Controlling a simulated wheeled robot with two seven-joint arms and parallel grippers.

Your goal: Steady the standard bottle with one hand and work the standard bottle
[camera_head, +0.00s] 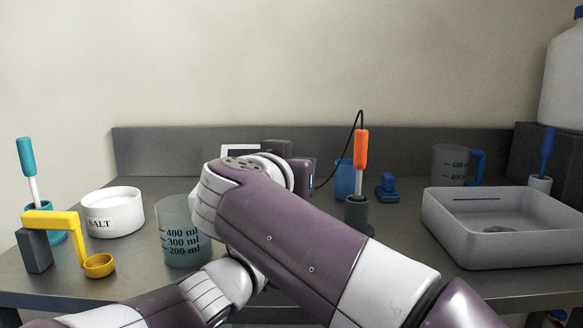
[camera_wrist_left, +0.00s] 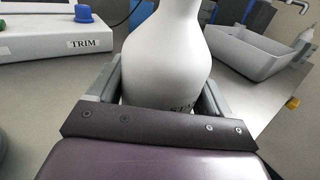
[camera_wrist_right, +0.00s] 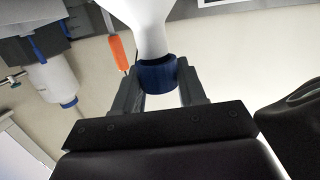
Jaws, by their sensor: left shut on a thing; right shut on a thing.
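The standard bottle is white with a dark blue cap. Its rounded body (camera_wrist_left: 165,65) fills the middle of the left wrist view, with some lettering partly hidden low down. My left gripper (camera_wrist_left: 162,86) is shut around the body, one finger on each side. In the right wrist view, the bottle's white neck (camera_wrist_right: 150,38) leads to the blue cap (camera_wrist_right: 158,76). My right gripper (camera_wrist_right: 159,84) is shut on the cap, with a finger on either side. In the head view, my crossing arms hide the bottle and both grippers.
A box marked TRIM with a blue knob (camera_wrist_left: 88,13) stands near the bottle. A grey tray (camera_head: 505,247) is at right. A graduated beaker (camera_head: 182,240), a SALT dish (camera_head: 112,216) and a yellow-armed holder (camera_head: 68,220) are at left. An orange-handled probe (camera_head: 361,150) stands behind my arm.

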